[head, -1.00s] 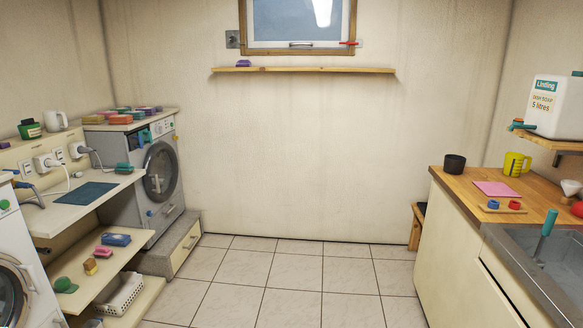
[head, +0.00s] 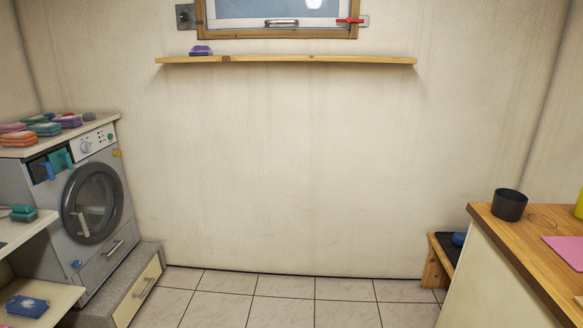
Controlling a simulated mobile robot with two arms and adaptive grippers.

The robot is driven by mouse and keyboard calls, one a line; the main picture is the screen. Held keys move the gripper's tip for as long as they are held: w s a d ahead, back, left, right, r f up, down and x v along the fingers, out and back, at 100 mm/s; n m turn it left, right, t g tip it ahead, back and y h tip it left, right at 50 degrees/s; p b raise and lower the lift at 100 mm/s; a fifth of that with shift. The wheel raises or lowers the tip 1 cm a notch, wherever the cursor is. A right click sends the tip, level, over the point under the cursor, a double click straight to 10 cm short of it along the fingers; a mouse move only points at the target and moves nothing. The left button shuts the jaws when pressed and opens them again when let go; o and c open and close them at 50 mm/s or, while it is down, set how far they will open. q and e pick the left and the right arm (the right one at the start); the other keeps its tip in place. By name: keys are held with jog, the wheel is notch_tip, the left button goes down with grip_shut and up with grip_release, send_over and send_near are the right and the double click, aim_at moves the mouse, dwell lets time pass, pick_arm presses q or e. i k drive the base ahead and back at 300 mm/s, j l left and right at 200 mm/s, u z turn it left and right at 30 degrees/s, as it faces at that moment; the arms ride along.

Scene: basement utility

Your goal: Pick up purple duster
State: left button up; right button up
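A small purple object with a domed top, which looks like the purple duster (head: 201,50), sits near the left end of the wooden wall shelf (head: 300,60) below the window. It is too small to make out in detail. Another stack with purple in it (head: 68,121) lies among several coloured pads on top of the washing machine at the left; I cannot tell exactly what it is. Neither of my grippers is in view.
The washing machine (head: 50,188) stands on a grey plinth with a drawer (head: 140,290) at the left. A wooden counter (head: 520,240) with a black cup (head: 509,204) is at the right, by a low bench (head: 436,270). The tiled floor (head: 300,300) between is clear.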

aim_at(198, 50)
jog(key=i+u, duration=0.15)
jog(key=i, duration=0.55)
jog(key=i+u, duration=0.15)
jog(key=i, duration=0.5)
jog(key=i+l+u, duration=0.15)
jog(key=i, duration=0.55)
jog(key=l, duration=0.1)
